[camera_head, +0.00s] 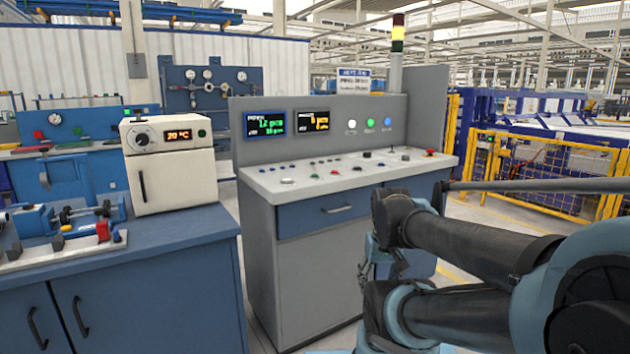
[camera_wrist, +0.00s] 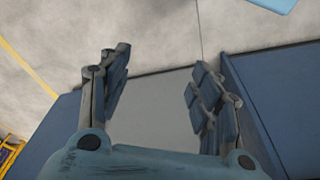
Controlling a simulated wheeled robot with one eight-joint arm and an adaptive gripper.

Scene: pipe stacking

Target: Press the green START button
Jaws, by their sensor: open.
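The grey control console (camera_head: 300,270) stands in the middle of the head view. Its sloped top panel (camera_head: 260,181) carries several small buttons and knobs, some red and some dark. A round green light (camera_head: 370,124) sits on the upright back panel between a white and a blue one. Labels are too small to read, so I cannot tell which control is START. My gripper (camera_head: 383,258) hangs in front of the console's right side, below the panel's height and apart from the buttons. In the wrist view my gripper (camera_wrist: 158,68) is open and empty, with its two fingers apart.
A blue workbench (camera_head: 180,235) with a cream oven-like box (camera_head: 170,165) stands to the left. A signal tower (camera_head: 397,45) rises behind the console. Yellow fencing (camera_head: 550,165) is at the right. Concrete floor (camera_wrist: 150,30) shows in the wrist view.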

